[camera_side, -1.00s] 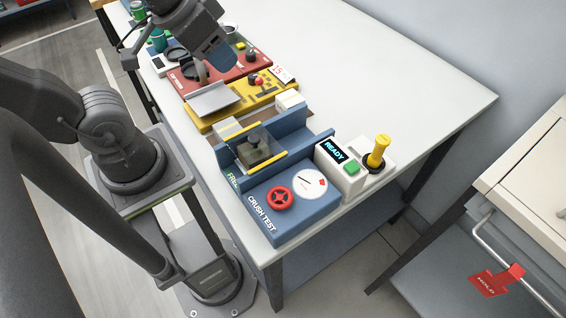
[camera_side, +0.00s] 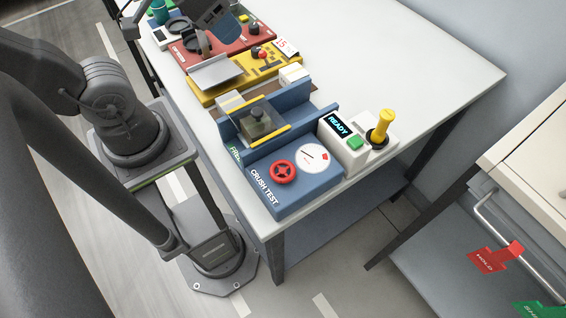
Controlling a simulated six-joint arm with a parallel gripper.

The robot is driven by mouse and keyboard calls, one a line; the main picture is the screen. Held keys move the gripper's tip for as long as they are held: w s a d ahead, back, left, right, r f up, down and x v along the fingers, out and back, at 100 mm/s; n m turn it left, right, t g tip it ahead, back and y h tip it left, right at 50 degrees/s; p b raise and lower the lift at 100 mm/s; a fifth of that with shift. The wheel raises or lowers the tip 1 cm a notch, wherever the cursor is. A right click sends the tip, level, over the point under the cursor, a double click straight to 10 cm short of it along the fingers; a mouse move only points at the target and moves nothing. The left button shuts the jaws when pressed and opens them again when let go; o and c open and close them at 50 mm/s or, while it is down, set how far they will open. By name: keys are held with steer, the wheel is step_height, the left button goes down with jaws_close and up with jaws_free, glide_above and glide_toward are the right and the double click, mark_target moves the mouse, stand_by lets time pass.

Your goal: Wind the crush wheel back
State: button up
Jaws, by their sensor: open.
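The crush wheel (camera_side: 283,173) is a small red handwheel on top of the blue crush test unit (camera_side: 306,195), near the table's front corner. A white round dial (camera_side: 312,158) sits beside it. A clear guard with yellow edges (camera_side: 257,122) covers a dark part in the unit's blue chamber. My gripper (camera_side: 207,50) is at the top of the view, over the red unit, well apart from the wheel.
A white box (camera_side: 352,145) with a READY display, a green button and a yellow lever (camera_side: 381,127) stands right of the wheel. A yellow unit (camera_side: 243,78) and a red unit (camera_side: 232,48) lie behind. The table's right side (camera_side: 430,80) is clear.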

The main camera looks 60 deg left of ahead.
steer(key=shift+o, duration=0.7)
steer(key=shift+w+d+m, duration=0.1)
steer(key=shift+d+m, duration=0.15)
steer(key=shift+m, duration=0.25)
steer(key=o, duration=0.3)
steer(key=d+m, duration=0.1)
steer(key=m, duration=0.1)
steer(key=d+m+g, duration=0.1)
steer(key=m, duration=0.2)
steer(key=w+d+m, duration=0.1)
steer(key=d+m, duration=0.1)
steer(key=m, duration=0.1)
steer(key=shift+d+f+g+h, duration=0.1)
steer(key=shift+f+g+h, duration=0.2)
steer(key=shift+h, duration=0.1)
steer(key=m+g, duration=0.4)
steer(key=m, duration=1.8)
glide_toward(282, 171)
steer(key=shift+y, duration=0.4)
steer(key=f, duration=0.9)
steer(key=shift+d+f, duration=0.1)
steer(key=shift+d, duration=0.25)
steer(key=c, duration=0.9)
